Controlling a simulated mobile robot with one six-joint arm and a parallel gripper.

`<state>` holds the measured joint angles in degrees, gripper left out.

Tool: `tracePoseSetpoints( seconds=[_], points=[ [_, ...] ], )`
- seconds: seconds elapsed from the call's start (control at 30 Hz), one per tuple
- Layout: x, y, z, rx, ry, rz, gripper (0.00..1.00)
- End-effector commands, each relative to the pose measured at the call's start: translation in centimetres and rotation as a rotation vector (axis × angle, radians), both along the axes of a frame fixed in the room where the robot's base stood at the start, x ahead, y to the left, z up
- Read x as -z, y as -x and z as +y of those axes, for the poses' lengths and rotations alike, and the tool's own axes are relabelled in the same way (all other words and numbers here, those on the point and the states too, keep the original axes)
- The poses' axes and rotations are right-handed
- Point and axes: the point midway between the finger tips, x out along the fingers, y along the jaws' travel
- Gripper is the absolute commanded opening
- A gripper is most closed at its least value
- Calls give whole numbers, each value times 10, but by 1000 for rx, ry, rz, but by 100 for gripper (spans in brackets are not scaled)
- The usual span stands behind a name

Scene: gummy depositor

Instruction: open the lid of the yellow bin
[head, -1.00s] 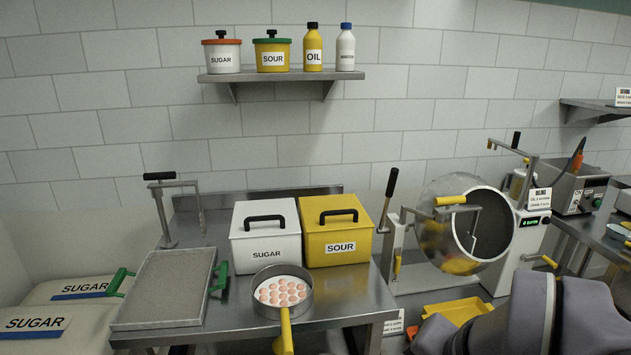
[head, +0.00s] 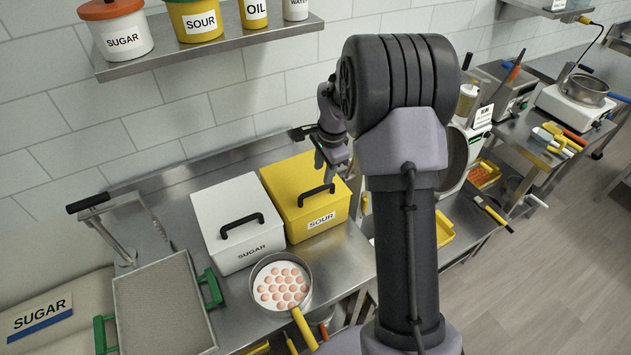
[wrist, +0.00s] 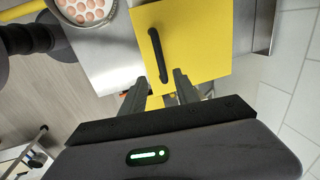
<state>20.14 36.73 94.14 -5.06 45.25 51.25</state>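The yellow bin (head: 280,190) labelled SOUR stands on the metal table with its lid (head: 288,179) shut. A black bar handle (head: 316,195) is on the lid; it also shows in the wrist view (wrist: 158,55). My gripper (head: 326,170) is above the back part of the lid, close to the handle. In the wrist view my gripper (wrist: 159,78) is open, its two fingers spread to either side of the handle's near end. I cannot tell whether the fingers touch the lid or handle.
A white SUGAR bin (head: 218,220) stands directly left of the yellow bin. A pan of round pink pieces (head: 281,285) is in front. A wall shelf (head: 220,47) with several containers hangs above. A drum machine (head: 455,160) stands to the right, partly hidden by my arm.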

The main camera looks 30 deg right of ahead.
Motion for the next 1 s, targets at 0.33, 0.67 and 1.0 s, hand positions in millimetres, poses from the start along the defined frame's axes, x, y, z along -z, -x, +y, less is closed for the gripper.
tracePoseSetpoints(
  seconds=[0.33,0.67,1.0],
  points=[
    [75,-15,1,-2,0,0,37],
    [83,-17,1,-2,0,-1,37],
    [83,-17,1,-2,0,-1,0]
  ],
)
